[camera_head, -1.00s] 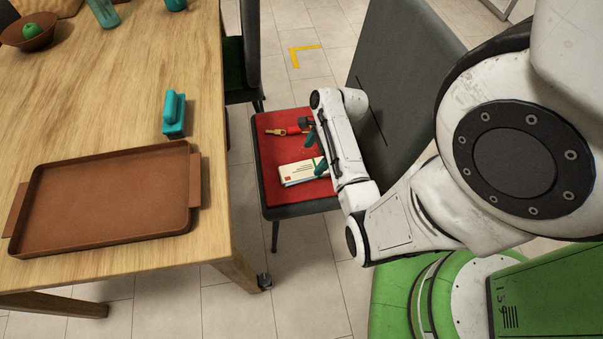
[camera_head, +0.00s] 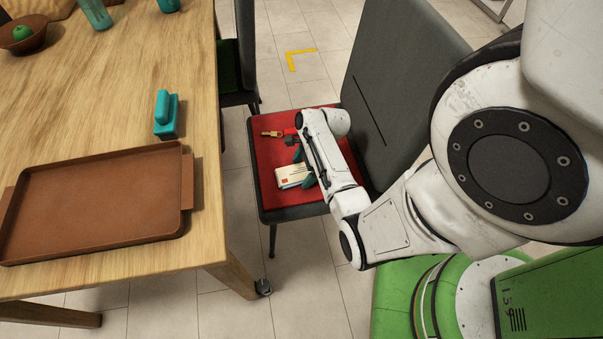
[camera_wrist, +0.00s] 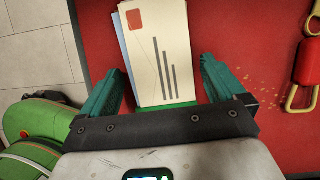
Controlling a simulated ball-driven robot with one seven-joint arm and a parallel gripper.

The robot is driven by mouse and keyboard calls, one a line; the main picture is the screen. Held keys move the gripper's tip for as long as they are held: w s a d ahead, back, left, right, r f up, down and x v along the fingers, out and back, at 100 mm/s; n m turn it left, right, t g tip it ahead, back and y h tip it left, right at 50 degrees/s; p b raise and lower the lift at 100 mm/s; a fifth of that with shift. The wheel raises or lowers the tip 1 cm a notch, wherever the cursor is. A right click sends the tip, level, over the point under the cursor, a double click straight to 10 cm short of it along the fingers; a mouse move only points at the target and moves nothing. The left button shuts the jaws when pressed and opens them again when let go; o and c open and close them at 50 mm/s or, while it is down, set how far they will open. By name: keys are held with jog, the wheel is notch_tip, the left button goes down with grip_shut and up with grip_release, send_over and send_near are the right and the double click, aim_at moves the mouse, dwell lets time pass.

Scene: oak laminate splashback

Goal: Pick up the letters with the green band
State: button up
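The letters (camera_wrist: 156,45) are a small stack of cream and pale blue envelopes with a red stamp, lying on a red chair seat. A strip of their green band (camera_wrist: 167,103) shows at the near end in the wrist view. In the head view the letters (camera_head: 290,177) lie beside my gripper, partly hidden by it. My gripper (camera_wrist: 165,80) is open, its two teal fingers on either side of the stack, with a gap visible on the right. Whether a finger touches the letters on the left I cannot tell.
A red item with a brass clip (camera_wrist: 306,60) lies on the red seat (camera_head: 270,155) to the right of the letters in the wrist view. The chair's dark backrest (camera_head: 400,80) rises beside my arm. A wooden table with a brown tray (camera_head: 95,200) stands at left.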

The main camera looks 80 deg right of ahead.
jog(key=c, duration=0.9)
